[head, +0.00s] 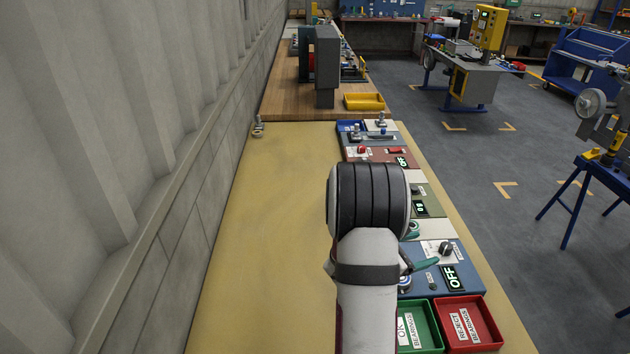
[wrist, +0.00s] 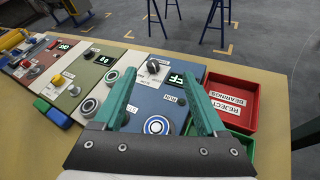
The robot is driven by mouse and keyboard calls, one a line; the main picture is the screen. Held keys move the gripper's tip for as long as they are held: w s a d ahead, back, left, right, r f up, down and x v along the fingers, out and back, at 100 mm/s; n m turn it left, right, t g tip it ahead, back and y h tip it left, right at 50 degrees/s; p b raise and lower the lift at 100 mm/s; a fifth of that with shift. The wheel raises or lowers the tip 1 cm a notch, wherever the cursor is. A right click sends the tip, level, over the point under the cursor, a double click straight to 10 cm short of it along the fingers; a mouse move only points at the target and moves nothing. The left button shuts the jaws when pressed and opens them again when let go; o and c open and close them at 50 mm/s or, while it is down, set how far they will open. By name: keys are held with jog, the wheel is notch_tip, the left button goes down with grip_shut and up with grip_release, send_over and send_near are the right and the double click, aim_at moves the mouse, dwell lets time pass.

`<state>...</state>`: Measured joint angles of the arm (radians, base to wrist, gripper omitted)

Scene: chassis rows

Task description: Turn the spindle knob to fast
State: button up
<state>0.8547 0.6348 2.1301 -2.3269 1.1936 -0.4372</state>
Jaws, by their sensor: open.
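A black rotary knob (head: 445,248) sits on a white label plate on the blue panel, beside a lit display (head: 453,277) reading OFF. The same knob shows in the wrist view (wrist: 153,66), just beyond the fingertips. I cannot read its label or setting, so I cannot confirm it is the spindle knob. My gripper (wrist: 158,78) is open and empty above the blue panel, its two green fingers apart with a blue-ringed button (wrist: 157,125) showing between them. In the head view my arm hides most of the gripper and part of the panels.
Red (head: 468,322) and green (head: 420,326) bearing trays lie at the near end. The tan bench (head: 270,230) is clear left of my arm.

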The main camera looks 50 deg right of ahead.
aim_at(447, 246)
jog(key=d+f+n, duration=0.1)
jog(key=f, duration=0.1)
jog(key=d+f+n+t, duration=0.1)
jog(key=d+f+n, duration=0.1)
jog(key=d+f+n+t, duration=0.1)
jog(key=f, duration=0.1)
jog(key=shift+s+d+f+n, duration=0.15)
jog(key=shift+d+f+n, duration=0.1)
jog(key=shift+f+n, duration=0.15)
jog(key=x, duration=1.4)
jog(key=shift+d, duration=0.45)
grip_shut()
